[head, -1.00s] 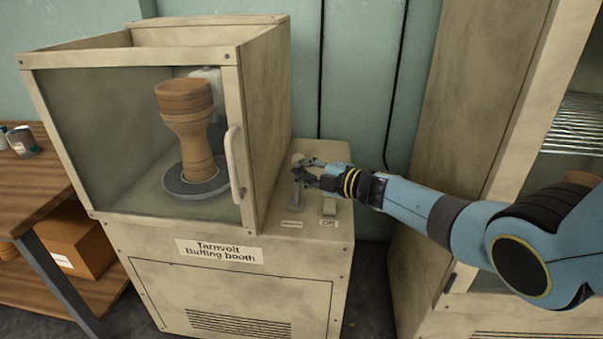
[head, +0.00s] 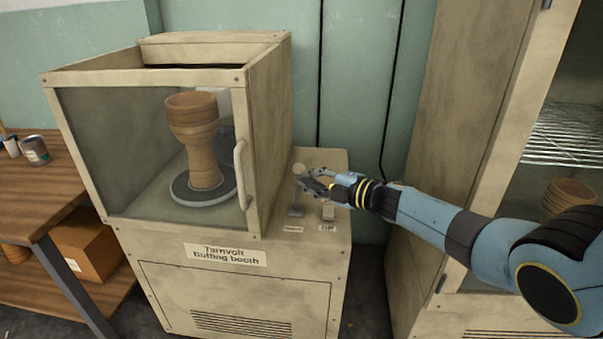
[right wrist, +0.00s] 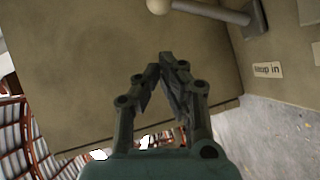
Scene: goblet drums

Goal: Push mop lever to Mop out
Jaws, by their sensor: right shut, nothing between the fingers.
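The mop lever (head: 298,169) stands on the side ledge of the buffing booth (head: 240,290), with a pale round knob and a grey base. In the right wrist view the lever's shaft (right wrist: 212,12) runs along the top edge, and a label (right wrist: 268,70) by its base reads "Mop in". My right gripper (head: 305,182) is close to the lever in the head view, just below the knob; its fingers partly cover the shaft. In the right wrist view my right gripper (right wrist: 166,66) is shut and empty, apart from the lever in the picture. My left gripper is out of view.
A small switch (head: 328,212) with a label below sits right of the lever. A wooden goblet drum (head: 200,140) stands on a round plate (head: 202,190) behind the booth's glass. A tall cabinet (head: 450,120) stands at the right, a wooden workbench (head: 40,190) at the left.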

